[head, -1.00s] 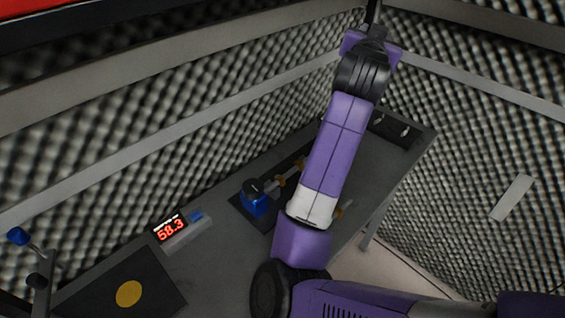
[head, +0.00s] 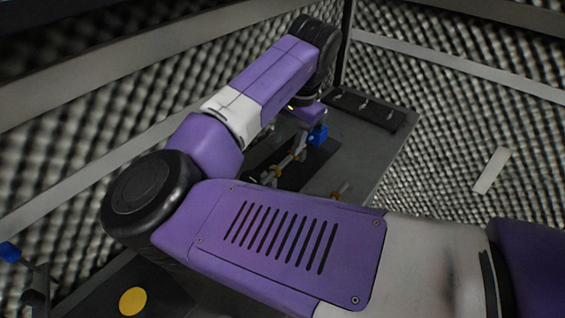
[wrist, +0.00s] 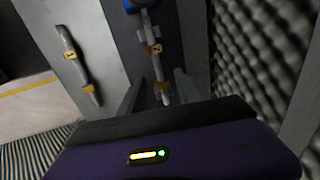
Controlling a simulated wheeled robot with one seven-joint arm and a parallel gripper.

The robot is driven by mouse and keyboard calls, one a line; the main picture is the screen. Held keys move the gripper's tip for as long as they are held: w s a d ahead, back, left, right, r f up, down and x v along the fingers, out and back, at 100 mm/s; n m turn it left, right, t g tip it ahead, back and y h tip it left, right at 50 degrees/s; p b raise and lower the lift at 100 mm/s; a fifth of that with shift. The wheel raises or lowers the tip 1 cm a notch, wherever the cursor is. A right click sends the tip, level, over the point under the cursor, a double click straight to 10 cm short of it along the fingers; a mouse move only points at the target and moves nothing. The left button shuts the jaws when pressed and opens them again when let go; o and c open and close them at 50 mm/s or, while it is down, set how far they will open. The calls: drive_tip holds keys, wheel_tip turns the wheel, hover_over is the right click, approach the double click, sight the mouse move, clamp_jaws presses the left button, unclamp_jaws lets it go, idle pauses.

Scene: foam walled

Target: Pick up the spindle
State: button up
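Two slim grey shafts with yellow tags and bands are in view; I cannot tell for sure which is the spindle. One shaft (wrist: 157,70) runs towards a blue block (wrist: 131,5) in the wrist view; in the head view this shaft (head: 285,166) lies over a dark plate, near the blue block (head: 317,135). The other shaft (wrist: 75,62) lies apart on the grey bench, to the left. My gripper (wrist: 157,92) appears open, its two grey fingers on either side of the middle shaft. Contact is not visible. My arm hides the gripper's fingers in the head view.
The grey bench (head: 362,150) stands among foam-covered walls (head: 440,70). A dark rack (head: 367,108) with several light pieces sits at its far end. A dark panel with a yellow disc (head: 132,301) is at near left. My arm covers much of the bench.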

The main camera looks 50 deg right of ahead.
sight(284, 162)
drive_tip(key=f, duration=0.5)
drive_tip(key=w+f, duration=0.1)
drive_tip(key=f, duration=0.1)
drive_tip(key=shift+a+f, duration=0.1)
drive_tip(key=shift+f, duration=0.15)
clamp_jaws()
idle(1.2)
